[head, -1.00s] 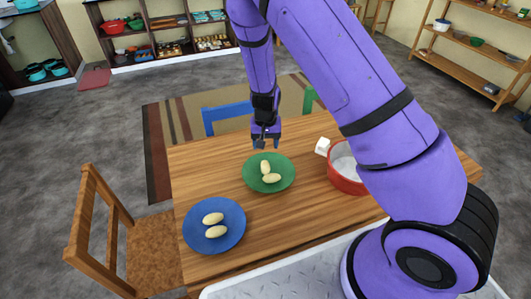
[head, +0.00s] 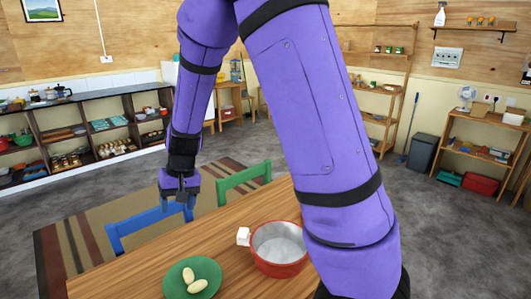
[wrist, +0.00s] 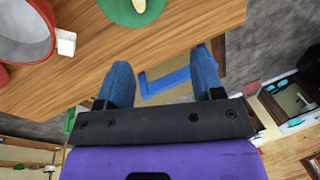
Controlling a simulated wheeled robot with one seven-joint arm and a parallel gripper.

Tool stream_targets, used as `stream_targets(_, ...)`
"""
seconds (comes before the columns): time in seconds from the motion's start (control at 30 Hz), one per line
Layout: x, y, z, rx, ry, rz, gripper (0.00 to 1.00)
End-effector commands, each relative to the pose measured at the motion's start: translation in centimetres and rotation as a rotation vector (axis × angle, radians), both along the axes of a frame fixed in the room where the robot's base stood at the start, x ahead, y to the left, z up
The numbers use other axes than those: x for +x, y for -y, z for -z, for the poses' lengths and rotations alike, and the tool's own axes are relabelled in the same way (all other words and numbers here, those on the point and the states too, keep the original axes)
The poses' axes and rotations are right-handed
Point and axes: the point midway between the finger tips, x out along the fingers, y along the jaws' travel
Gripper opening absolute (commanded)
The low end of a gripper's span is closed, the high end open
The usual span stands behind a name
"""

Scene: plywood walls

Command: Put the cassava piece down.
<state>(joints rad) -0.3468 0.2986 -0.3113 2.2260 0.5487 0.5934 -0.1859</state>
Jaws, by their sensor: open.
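Two pale cassava pieces (head: 194,281) lie side by side on the green plate (head: 173,290) near the bottom of the head view. The plate also shows at the top of the wrist view (wrist: 117,10), with part of one piece (wrist: 139,5) on it. My gripper (head: 179,200) is open and empty, raised above the far edge of the table, beyond the plate. In the wrist view its two blue fingers (wrist: 165,80) stand wide apart with nothing between them. The blue plate seen earlier is outside the head view now.
A red pot (head: 279,250) with a pale inside stands right of the plate on the wooden table (head: 130,276), with a small white block (head: 243,236) against its left side. A blue chair (head: 150,228) and a green chair (head: 243,183) stand at the table's far side.

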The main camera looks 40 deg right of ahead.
Motion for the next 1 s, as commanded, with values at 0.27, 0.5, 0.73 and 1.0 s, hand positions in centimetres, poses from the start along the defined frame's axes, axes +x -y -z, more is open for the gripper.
stream_targets(0.27, -5.1, 1.5, -8.8, 0.033, 0.094, -0.062, 0.61)
stream_targets(0.5, -10.7, 3.0, -14.6, 0.006, 0.178, -0.114, 0.61)
stream_targets(0.73, -16.6, 4.6, -18.4, -0.063, 0.262, -0.147, 0.61)
stream_targets(1.0, -23.3, 6.1, -20.8, -0.186, 0.35, -0.162, 0.61)
